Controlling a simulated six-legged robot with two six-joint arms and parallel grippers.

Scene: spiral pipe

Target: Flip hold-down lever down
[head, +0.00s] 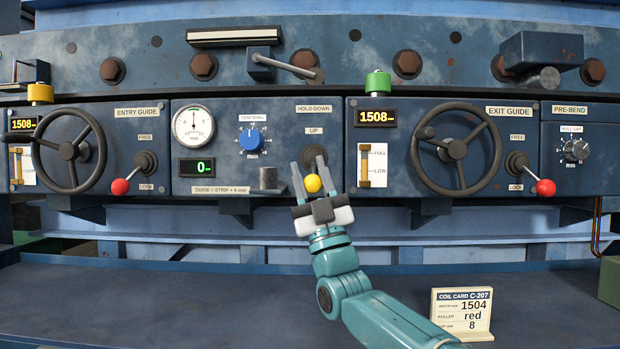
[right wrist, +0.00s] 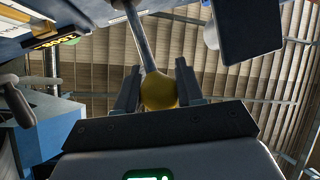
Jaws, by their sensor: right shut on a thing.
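The hold-down lever's yellow ball knob (head: 313,183) shows in the head view at the lower part of the middle panel, below the HOLD-DOWN and UP labels. My right gripper (head: 311,178) is shut on this knob, with one finger on each side. In the right wrist view the yellow knob (right wrist: 160,92) sits between the fingers of my right gripper (right wrist: 157,85), and the lever's grey rod (right wrist: 144,42) runs from it to the top of the picture. My left gripper is not in view.
Handwheels stand left (head: 69,151) and right (head: 453,149) of the middle panel. Red-knobbed levers stand beside them, left (head: 120,186) and right (head: 545,187). A coil card (head: 462,314) stands on the blue ledge (head: 150,300).

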